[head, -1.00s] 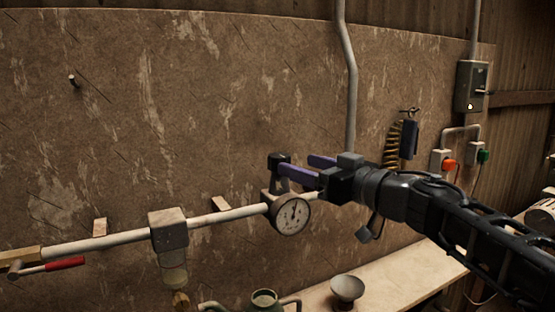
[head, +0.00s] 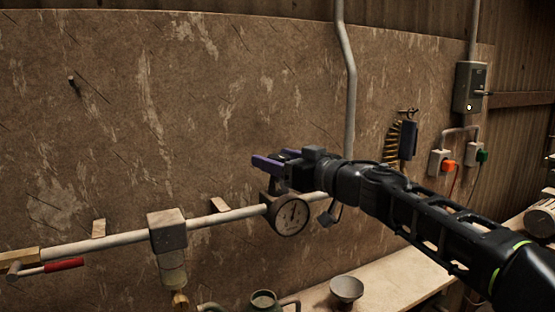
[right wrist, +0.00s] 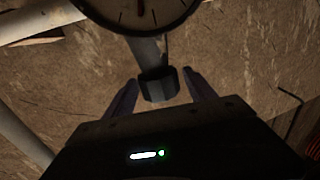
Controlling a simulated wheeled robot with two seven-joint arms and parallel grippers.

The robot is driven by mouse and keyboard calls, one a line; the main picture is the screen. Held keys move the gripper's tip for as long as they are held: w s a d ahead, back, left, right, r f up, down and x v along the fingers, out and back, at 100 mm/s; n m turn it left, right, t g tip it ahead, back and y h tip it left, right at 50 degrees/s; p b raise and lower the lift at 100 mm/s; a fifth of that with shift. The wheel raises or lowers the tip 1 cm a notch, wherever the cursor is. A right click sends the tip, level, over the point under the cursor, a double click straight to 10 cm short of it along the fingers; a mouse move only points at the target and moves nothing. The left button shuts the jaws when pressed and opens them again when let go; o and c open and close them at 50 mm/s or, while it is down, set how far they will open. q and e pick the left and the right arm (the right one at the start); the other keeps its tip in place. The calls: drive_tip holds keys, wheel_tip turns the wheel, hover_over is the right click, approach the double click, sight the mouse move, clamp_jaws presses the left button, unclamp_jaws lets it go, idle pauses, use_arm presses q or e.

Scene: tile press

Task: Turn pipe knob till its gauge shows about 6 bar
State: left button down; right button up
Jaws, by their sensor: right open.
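A round gauge (head: 291,215) with a pale dial sits on the white pipe (head: 225,217); its needle points roughly upward, but the numbers are too small to read. Part of the gauge also shows at the top of the right wrist view (right wrist: 140,12). The dark knob (right wrist: 158,85) on its stem lies between the fingers of my right gripper (right wrist: 161,80), with a gap visible on both sides. In the head view my right gripper (head: 272,160) is open just above the gauge and hides most of the knob. My left gripper is not in view.
A grey box fitting (head: 167,230) and a red-handled lever (head: 64,265) are on the pipe to the left. A bowl (head: 346,289) and a green can (head: 263,301) stand below on the bench. A vertical conduit (head: 347,90) runs up the wall behind my arm.

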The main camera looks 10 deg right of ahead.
drive_tip(key=shift+c, duration=0.2)
drive_tip(key=c, duration=1.3)
drive_tip(key=shift+r+h, duration=0.15)
drive_tip(key=shift+h, duration=0.15)
